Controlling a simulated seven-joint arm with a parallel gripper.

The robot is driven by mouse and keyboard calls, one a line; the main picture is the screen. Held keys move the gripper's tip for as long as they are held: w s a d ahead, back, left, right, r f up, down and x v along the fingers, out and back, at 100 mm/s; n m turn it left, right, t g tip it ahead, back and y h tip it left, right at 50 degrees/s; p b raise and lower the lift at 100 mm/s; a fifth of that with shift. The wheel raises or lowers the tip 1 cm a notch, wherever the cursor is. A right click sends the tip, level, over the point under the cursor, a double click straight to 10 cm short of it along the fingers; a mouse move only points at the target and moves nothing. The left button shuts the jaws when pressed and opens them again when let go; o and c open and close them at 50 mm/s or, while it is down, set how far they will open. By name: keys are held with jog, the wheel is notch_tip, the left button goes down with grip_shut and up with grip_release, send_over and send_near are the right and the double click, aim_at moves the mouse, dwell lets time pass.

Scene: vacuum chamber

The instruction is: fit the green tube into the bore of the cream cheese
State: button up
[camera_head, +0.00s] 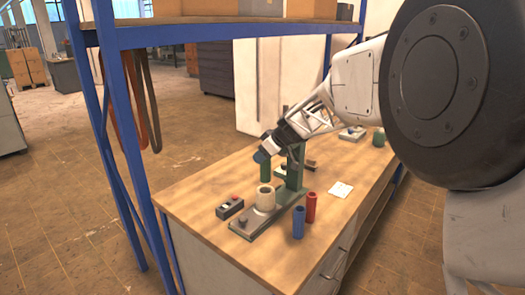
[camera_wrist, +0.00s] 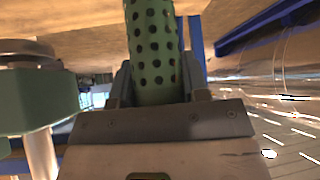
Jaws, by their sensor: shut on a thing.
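The green tube (camera_wrist: 155,50), dotted with dark holes, is between the fingers of my gripper (camera_wrist: 158,88) in the wrist view and runs out of the top of the picture. In the head view the tube (camera_head: 265,173) hangs roughly upright below my gripper (camera_head: 263,157). The cream cheese (camera_head: 265,199) is a short pale cylinder standing on the green base of a press. The tube's lower end is just over the cheese's top; I cannot tell how large the gap is. The bore is too small to make out.
The press's green column (camera_head: 295,165) stands close behind the tube; its green head (camera_wrist: 35,100) is close by at left in the wrist view. A blue cylinder (camera_head: 298,222) and a red one (camera_head: 311,207) stand at right. A black switch box (camera_head: 229,208) lies at left.

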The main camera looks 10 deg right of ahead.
jog(key=shift+f, duration=1.45)
jog(key=shift+f, duration=0.95)
dwell(0.5)
jog(key=shift+f, duration=1.05)
jog(key=o, duration=1)
send_near(263, 172)
jog(key=w+f, duration=0.1)
jog(key=w+a+f, duration=0.1)
jog(key=w+f, duration=0.1)
jog(key=shift+w, duration=0.1)
